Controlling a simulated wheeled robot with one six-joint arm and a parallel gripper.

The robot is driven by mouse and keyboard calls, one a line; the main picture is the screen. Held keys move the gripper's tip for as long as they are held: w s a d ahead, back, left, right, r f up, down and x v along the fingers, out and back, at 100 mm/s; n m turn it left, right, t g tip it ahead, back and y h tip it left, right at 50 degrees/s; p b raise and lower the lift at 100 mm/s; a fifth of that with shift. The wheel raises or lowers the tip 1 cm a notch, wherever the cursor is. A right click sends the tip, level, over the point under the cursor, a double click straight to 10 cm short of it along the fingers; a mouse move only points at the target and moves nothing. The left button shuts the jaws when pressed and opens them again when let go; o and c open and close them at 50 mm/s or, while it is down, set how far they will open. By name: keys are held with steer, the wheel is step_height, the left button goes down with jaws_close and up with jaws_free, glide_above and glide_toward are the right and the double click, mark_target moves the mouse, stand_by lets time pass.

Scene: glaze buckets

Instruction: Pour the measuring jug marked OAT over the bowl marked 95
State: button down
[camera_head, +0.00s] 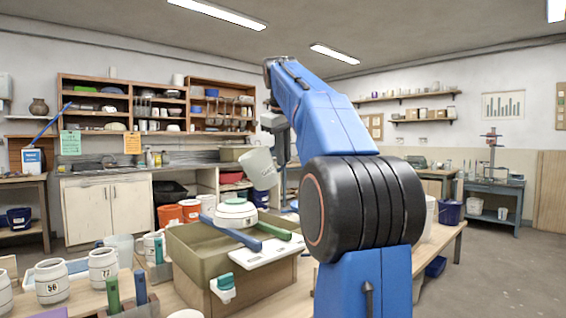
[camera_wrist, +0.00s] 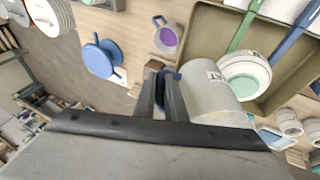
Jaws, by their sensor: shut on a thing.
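My gripper (camera_wrist: 166,90) is shut on the handle of a pale grey measuring jug (camera_wrist: 212,92). The jug's label is partly visible and looks like the end of OAT. In the head view the jug (camera_head: 259,168) hangs tilted, above and to the right of a white bowl (camera_head: 235,220) with pale green inside. The bowl (camera_wrist: 244,76) shows close beside the jug in the wrist view. Its mark is not readable, so I cannot tell whether it is 95. I see no stream, and the jug's contents are hidden. My gripper (camera_head: 281,140) is partly hidden behind my arm.
An olive box (camera_head: 204,258) surrounds the bowl's area, with a blue stick (camera_head: 230,233) and a green stick (camera_head: 274,231) lying across it. Marked mugs 56 (camera_head: 50,281) and 77 (camera_head: 103,267) stand left. Orange buckets (camera_head: 170,215) stand behind.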

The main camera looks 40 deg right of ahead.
mark_target(282, 169)
steer(key=shift+a+f+h, duration=0.2)
steer(key=shift+f+h, duration=0.7)
steer(key=shift+f, duration=0.75)
steer(key=shift+a+f+n, duration=0.1)
steer(key=shift+f+n, duration=0.2)
steer(key=shift+f, duration=0.25)
steer(key=shift+w+a+r+n+g+h, duration=0.1)
steer(key=shift+a+r+h, duration=0.2)
steer(key=shift+r+h, duration=0.25)
steer(key=shift+a+r+n+g+h, duration=0.1)
steer(key=shift+a+r+h, duration=0.25)
steer(key=shift+h, duration=0.25)
steer(key=shift+w+a+r+n+g+h, duration=0.1)
steer(key=shift+a+r+h, duration=0.15)
steer(key=shift+r+h, duration=0.3)
steer(key=shift+a+r+h, duration=0.15)
steer(key=shift+a+h, duration=0.05)
steer(key=shift+h, duration=0.1)
steer(key=shift+a, duration=0.1)
steer(key=shift+a+r, duration=0.1)
steer(key=shift+r, duration=0.1)
